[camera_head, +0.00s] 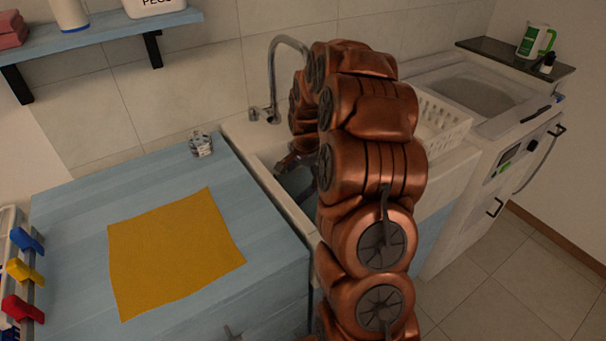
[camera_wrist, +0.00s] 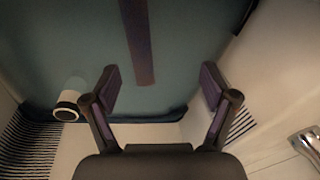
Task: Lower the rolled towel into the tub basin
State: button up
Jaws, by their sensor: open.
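My gripper (camera_wrist: 160,85) is open in the wrist view, its two fingers wide apart with nothing held between them. Below it lies a broad teal surface (camera_wrist: 185,55) with a dark purplish strip across it. I cannot tell whether this is the rolled towel or the basin floor. In the head view my arm reaches over the white tub basin (camera_head: 262,172), and my gripper (camera_head: 296,160) points down at its opening. A bit of teal shows inside the basin. My arm hides much of the basin, and no towel roll is clearly visible.
A chrome faucet (camera_head: 272,85) rises behind the basin. A white basket (camera_head: 442,118) and a washer (camera_head: 480,90) stand right. A yellow cloth (camera_head: 175,250) lies on the blue counter (camera_head: 75,205), with a small jar (camera_head: 201,144) behind. A white cylinder (camera_wrist: 70,102) lies near the left finger.

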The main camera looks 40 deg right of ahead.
aim_at(304, 196)
notch_tip(304, 196, up, 12)
jog(key=s, duration=0.2)
jog(key=shift+a, duration=0.35)
jog(key=shift+f, duration=0.1)
dwell(0.4)
jog(key=s+a+r+n+g+p, duration=0.15)
jog(key=s+a+n, duration=0.25)
jog(key=s+a, duration=0.4)
jog(key=s+a+r+n, duration=0.35)
jog(key=s+a, duration=0.25)
jog(key=a, duration=0.3)
jog(key=s+a+n+g, duration=0.1)
jog(key=s+a+n, duration=0.2)
jog(key=s, duration=0.6)
jog(key=s+a+n+g+p, duration=0.1)
jog(key=s+a+n, duration=0.3)
jog(key=s, duration=0.6)
jog(key=shift+s+a+f+n+y+p, duration=0.2)
jog(key=shift+a+f+n+y+p, duration=0.1)
jog(key=shift+f+n, duration=0.15)
